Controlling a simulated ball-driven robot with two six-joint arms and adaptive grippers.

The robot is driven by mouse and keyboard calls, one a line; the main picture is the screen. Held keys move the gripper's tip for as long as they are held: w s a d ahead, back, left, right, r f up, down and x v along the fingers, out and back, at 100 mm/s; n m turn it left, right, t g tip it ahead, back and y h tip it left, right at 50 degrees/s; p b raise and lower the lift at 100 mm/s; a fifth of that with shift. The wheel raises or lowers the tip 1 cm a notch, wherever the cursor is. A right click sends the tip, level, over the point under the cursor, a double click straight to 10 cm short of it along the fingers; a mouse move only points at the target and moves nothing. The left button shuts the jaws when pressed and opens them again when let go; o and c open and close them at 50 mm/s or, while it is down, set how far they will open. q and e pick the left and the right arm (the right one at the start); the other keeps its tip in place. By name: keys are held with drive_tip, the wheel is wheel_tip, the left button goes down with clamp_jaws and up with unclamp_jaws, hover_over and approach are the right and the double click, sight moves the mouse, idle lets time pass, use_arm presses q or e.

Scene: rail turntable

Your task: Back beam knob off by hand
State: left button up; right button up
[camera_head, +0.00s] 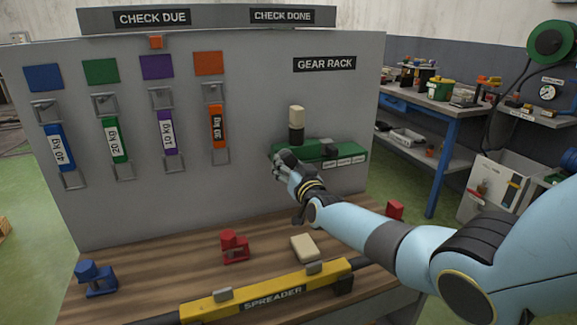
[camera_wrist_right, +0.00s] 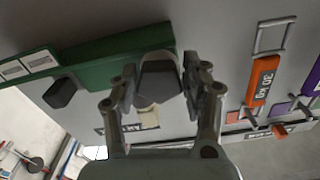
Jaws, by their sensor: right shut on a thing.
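The green beam-like rack part (camera_head: 350,152) is fixed to the grey panel under the GEAR RACK sign; it also shows in the right wrist view (camera_wrist_right: 110,48). My right gripper (camera_head: 284,162) is at its left end. In the right wrist view my right gripper (camera_wrist_right: 158,88) is shut on a dark, faceted knob (camera_wrist_right: 159,76), one finger on each side, against the green part. The gripper hides this knob in the head view. A second dark knob (camera_wrist_right: 61,92) sits farther along the green part, clear of the fingers. My left gripper is not in view.
A cream-and-black upright piece (camera_head: 296,122) stands just above my right gripper. Coloured weight tags hang on the panel's left. The wooden bench below holds a yellow SPREADER bar (camera_head: 270,292), a blue block (camera_head: 96,278), a red block (camera_head: 234,245) and a cream block (camera_head: 304,248).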

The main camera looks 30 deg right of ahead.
drive_tip(key=shift+s+f, duration=0.15)
drive_tip(key=shift+f, duration=0.15)
drive_tip(key=o, duration=1)
drive_tip(key=shift+d+r, duration=0.1)
drive_tip(key=shift+r, duration=0.05)
drive_tip(key=v, duration=1.2)
